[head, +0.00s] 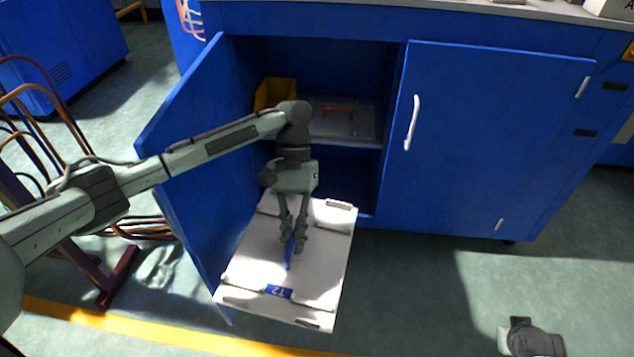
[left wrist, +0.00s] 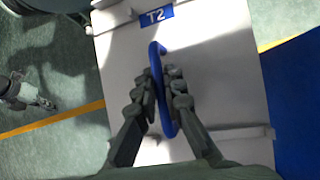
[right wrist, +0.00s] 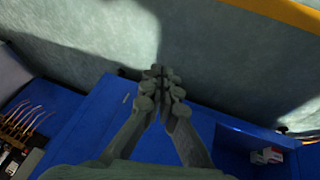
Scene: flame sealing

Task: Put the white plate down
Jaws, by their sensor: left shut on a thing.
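The white plate (head: 247,260) has a blue T2 label and a blue handle (head: 288,254). In the head view it hangs in front of the open cabinet, between the open left door and the closed right one. My left gripper (head: 293,240) is shut on the blue handle from above. The left wrist view shows the handle (left wrist: 160,65) between the fingers (left wrist: 162,95), with the plate (left wrist: 215,60) behind it. The plate's height above the floor is hard to tell. My right gripper (right wrist: 163,85) is shut and empty in the right wrist view.
The blue cabinet (head: 490,140) stands behind, its left door (head: 195,150) swung open beside the plate. The floor (head: 410,290) right of the plate is clear.

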